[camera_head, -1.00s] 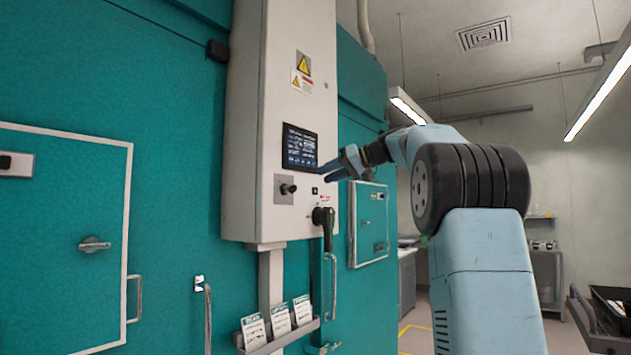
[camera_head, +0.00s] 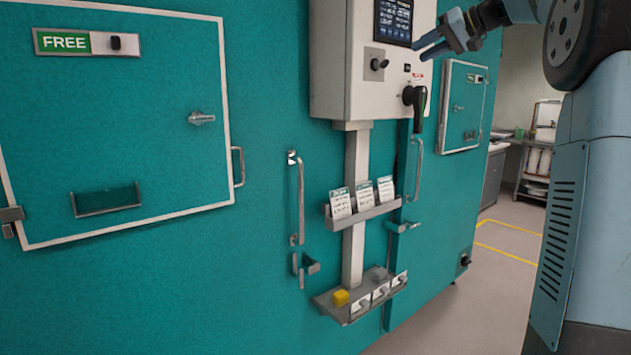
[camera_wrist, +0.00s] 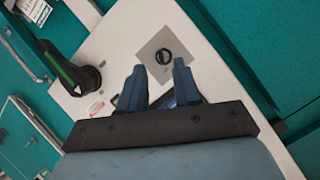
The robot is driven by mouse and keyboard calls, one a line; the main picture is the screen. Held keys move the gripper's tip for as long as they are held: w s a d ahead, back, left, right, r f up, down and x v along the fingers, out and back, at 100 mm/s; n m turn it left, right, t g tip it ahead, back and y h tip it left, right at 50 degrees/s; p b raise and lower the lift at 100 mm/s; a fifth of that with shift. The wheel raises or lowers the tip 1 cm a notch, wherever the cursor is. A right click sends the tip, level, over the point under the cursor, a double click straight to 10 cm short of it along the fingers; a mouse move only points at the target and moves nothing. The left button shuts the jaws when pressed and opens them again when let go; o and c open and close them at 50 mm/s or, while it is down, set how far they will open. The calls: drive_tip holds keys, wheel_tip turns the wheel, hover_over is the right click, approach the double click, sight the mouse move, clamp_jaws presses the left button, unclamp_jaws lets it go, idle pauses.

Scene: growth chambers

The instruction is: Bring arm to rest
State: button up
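My gripper (camera_head: 432,46) is raised at the top right of the head view, in front of the lower part of a white control box (camera_head: 340,70). Its two blue fingers (camera_wrist: 156,85) stand apart in the wrist view with nothing between them. Beyond the fingertips, the wrist view shows a round black knob (camera_wrist: 163,57) on a grey plate and a black rotary handle (camera_wrist: 75,72) with a green stripe. The fingers look clear of both, though the exact gap is hard to tell. The arm runs off the top right of the head view.
A teal chamber wall carries a door with a FREE sign (camera_head: 63,42), a vertical handle (camera_head: 299,200) and a card rack (camera_head: 362,216). Open floor (camera_head: 490,262) lies at the right.

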drive_tip(key=s+a+f+m+g+h, duration=0.1)
drive_tip(key=s+a+f+h, duration=0.1)
drive_tip(key=s+a+f, duration=0.45)
drive_tip(key=s+a+f+m+g+h, duration=0.1)
drive_tip(key=s+a+f+h, duration=0.2)
drive_tip(key=s+f, duration=0.65)
drive_tip(key=s+d+f+g+h, duration=0.1)
drive_tip(key=s+f+h, duration=0.3)
drive_tip(key=s+f, duration=1.6)
drive_tip(key=s, duration=0.2)
drive_tip(key=shift+s+d+f+h, duration=0.25)
drive_tip(key=shift+s+f+h, duration=0.05)
drive_tip(key=shift+s+f, duration=0.1)
